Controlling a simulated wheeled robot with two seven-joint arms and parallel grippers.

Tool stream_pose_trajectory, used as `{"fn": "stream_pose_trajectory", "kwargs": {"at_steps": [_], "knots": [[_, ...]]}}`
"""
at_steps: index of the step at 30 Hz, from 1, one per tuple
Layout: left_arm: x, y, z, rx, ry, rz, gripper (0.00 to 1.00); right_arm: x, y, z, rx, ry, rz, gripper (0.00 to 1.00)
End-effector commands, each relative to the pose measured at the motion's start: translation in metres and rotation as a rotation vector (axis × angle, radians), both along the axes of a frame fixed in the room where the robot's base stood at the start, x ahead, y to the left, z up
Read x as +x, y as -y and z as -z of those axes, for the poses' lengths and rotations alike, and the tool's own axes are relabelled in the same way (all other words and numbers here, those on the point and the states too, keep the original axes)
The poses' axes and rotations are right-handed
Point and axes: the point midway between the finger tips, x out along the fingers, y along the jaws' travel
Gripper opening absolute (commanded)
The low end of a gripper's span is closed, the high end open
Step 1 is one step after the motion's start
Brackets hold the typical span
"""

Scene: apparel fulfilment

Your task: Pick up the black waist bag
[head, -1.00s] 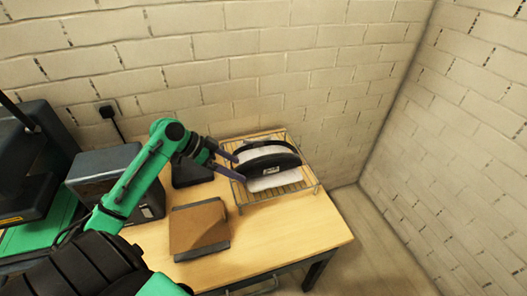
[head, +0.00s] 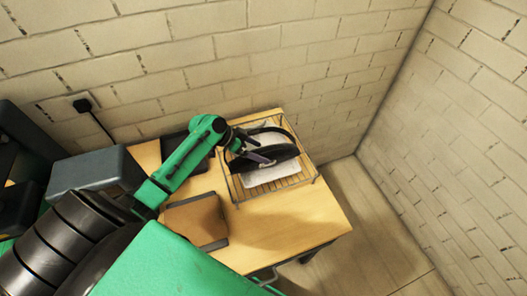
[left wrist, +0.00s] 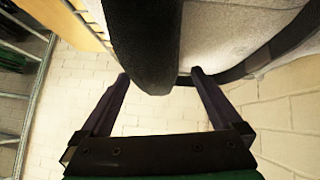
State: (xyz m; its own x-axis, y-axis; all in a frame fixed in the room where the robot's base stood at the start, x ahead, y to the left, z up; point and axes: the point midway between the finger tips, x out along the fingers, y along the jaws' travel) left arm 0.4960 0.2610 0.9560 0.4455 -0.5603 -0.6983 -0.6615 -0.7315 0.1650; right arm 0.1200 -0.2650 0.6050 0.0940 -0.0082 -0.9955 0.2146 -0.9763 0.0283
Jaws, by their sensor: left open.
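The black waist bag (head: 284,153) rests on white cloth (head: 286,172) in a wire basket at the table's back right, its strap looping up behind it. My left gripper (head: 262,157) is open at the bag's left end in the head view, partly overlapping it. In the left wrist view, the bag's dark body (left wrist: 145,40) extends down to the space between the tips of the open left gripper (left wrist: 160,78), and a strap (left wrist: 260,62) runs off to the right. I cannot tell whether the fingers touch the bag. My right gripper is not in view.
The wire basket (head: 236,190) stands on the wooden table (head: 285,220). A brown, flat box-like object (head: 195,218) lies in front of my left arm. A grey box (head: 95,168) is at left. Brick walls stand close behind and to the right. The table's front right is clear.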

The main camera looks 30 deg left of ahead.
Motion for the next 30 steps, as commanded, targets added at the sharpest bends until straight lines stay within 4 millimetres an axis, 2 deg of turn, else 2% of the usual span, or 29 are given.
{"fn": "stream_pose_trajectory", "kwargs": {"at_steps": [1,5,10,11,12,17,18,19,30], "knots": [[0.005,0.008,-0.001,-0.006,-0.001,-0.001,0.99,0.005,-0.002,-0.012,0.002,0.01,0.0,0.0],[0.012,0.016,0.015,-0.001,0.0,-0.001,0.99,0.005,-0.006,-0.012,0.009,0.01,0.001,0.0],[0.012,0.016,0.017,0.001,0.0,-0.001,0.99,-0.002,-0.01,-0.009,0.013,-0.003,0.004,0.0],[0.012,0.016,0.017,0.001,0.0,-0.001,0.95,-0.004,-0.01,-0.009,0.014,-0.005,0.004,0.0],[0.012,0.016,0.017,0.001,0.0,-0.001,0.8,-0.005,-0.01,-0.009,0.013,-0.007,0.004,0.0],[0.012,0.016,0.017,0.001,0.0,-0.001,0.19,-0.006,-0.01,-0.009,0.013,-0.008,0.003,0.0],[0.012,0.016,0.017,0.001,0.0,-0.001,0.04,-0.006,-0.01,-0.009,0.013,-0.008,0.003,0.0],[0.012,0.015,0.017,0.001,0.0,-0.001,0.0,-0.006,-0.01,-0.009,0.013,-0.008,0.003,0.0],[0.013,0.015,0.01,0.0,0.004,0.0,0.0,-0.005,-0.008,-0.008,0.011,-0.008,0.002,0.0]]}}
